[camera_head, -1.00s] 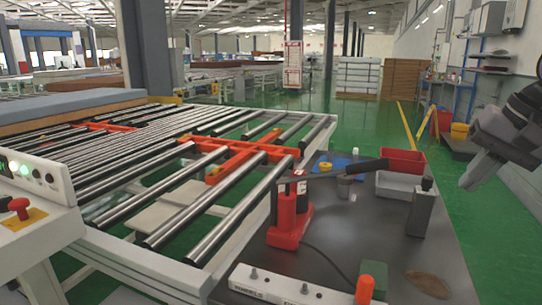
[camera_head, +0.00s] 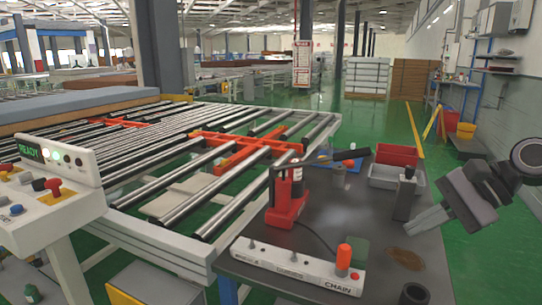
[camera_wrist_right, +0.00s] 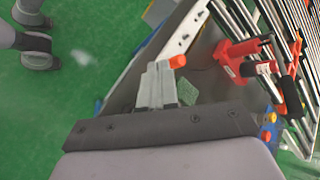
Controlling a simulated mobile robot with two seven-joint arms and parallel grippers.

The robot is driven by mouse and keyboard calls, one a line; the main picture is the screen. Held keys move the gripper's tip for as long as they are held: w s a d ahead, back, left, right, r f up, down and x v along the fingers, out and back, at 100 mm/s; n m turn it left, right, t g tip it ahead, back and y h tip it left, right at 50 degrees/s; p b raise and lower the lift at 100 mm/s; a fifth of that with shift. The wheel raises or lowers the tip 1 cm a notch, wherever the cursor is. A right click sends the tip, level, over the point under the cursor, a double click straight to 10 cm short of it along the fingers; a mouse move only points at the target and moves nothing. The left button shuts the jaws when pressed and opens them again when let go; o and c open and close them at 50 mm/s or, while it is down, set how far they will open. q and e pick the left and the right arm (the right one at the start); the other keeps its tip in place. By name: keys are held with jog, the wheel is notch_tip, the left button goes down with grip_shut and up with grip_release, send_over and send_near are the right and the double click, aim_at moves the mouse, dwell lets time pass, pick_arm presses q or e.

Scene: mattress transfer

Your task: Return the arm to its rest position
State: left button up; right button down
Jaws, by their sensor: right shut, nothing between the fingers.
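My right gripper (camera_head: 416,221) is at the right of the head view, its grey fingers angled down and left, beside the front right part of the dark worktable (camera_head: 330,215). In the right wrist view its fingers (camera_wrist_right: 155,85) are together with nothing between them. The arm is bent, with its wrist and links at the right edge of the head view. My left gripper is not in view.
A roller conveyor (camera_head: 190,165) lies left. A READY control panel (camera_head: 50,190) is at far left. Green floor is open at right.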

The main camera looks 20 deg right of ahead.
jog(key=a+f+m+t+p, duration=0.1)
jog(key=a+f+m+t, duration=0.3)
jog(key=m, duration=0.6)
jog(key=w+a+f+m+t+y, duration=0.1)
jog(key=f+m+t, duration=0.2)
jog(key=f+m, duration=0.5)
jog(key=a+f+m+t+p, duration=0.1)
jog(key=a+f+m+t, duration=0.25)
jog(key=m, duration=0.85)
jog(key=s+a+f+m+g+h+p, duration=0.1)
jog(key=s+a+f+m+g+h, duration=0.1)
jog(key=s+f+m, duration=0.5)
jog(key=s+a+f+m+g+h, duration=0.3)
jog(key=s+a+f+m, duration=0.3)
jog(key=f+m, duration=0.5)
jog(key=a+m+h, duration=0.1)
jog(key=m, duration=0.5)
jog(key=shift+s+f+m+h+p, duration=0.3)
jog(key=shift+s+f+m+p, duration=0.05)
jog(key=shift+s+m, duration=0.05)
